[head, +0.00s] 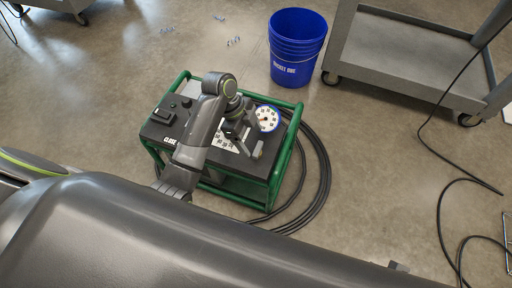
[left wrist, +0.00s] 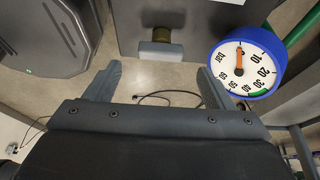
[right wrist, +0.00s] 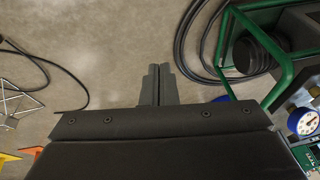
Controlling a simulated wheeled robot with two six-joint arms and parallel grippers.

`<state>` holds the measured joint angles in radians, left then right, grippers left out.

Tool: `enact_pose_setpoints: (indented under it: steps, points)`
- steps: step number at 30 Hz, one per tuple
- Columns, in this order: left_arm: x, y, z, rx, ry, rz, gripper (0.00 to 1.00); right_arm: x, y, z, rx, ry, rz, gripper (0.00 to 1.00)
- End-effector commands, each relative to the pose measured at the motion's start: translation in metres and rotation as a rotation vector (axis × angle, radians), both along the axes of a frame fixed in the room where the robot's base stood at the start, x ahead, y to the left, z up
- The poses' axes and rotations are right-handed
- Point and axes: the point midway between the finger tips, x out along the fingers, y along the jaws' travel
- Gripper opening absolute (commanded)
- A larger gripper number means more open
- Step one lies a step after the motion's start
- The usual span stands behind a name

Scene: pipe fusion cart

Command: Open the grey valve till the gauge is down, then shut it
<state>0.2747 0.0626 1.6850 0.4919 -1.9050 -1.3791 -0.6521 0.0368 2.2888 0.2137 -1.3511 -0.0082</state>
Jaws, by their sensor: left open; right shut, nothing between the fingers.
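The grey valve handle (left wrist: 160,51) sits on a brass stem in the left wrist view, ahead of and between my left fingertips, apart from them. My left gripper (left wrist: 158,82) is open and empty; in the head view it is over the cart top (head: 240,135) and partly hides what lies beneath. The blue-rimmed gauge (left wrist: 247,62) is right of the valve. Its orange needle points to the top of the picture, just before the 10 mark; the figure behind its tip is hidden. The gauge also shows in the head view (head: 267,118). My right gripper (right wrist: 160,84) is shut and empty, over the floor.
The cart has a green tube frame (head: 290,160), with black hose (head: 322,170) coiled beside it. A blue bucket (head: 297,45) stands behind it and a grey trolley (head: 405,55) at the back right. A black cable (head: 440,210) lies on the floor at right.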

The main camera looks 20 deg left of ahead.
Motion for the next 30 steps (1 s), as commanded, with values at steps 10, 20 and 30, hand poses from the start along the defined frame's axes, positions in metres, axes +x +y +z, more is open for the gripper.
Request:
enact_pose_setpoints:
  steps: [10,20,30]
  points:
    - [0.000,-0.017,-0.041,0.000,-0.001,-0.001,0.76,0.004,0.006,0.016,0.024,-0.071,0.013,0.00]
    - [0.000,-0.018,-0.043,0.001,0.000,-0.001,0.76,0.004,0.007,0.019,0.027,-0.077,0.014,0.00]
    - [-0.001,-0.018,-0.043,0.001,0.000,-0.001,0.32,0.004,0.007,0.019,0.026,-0.076,0.014,0.00]
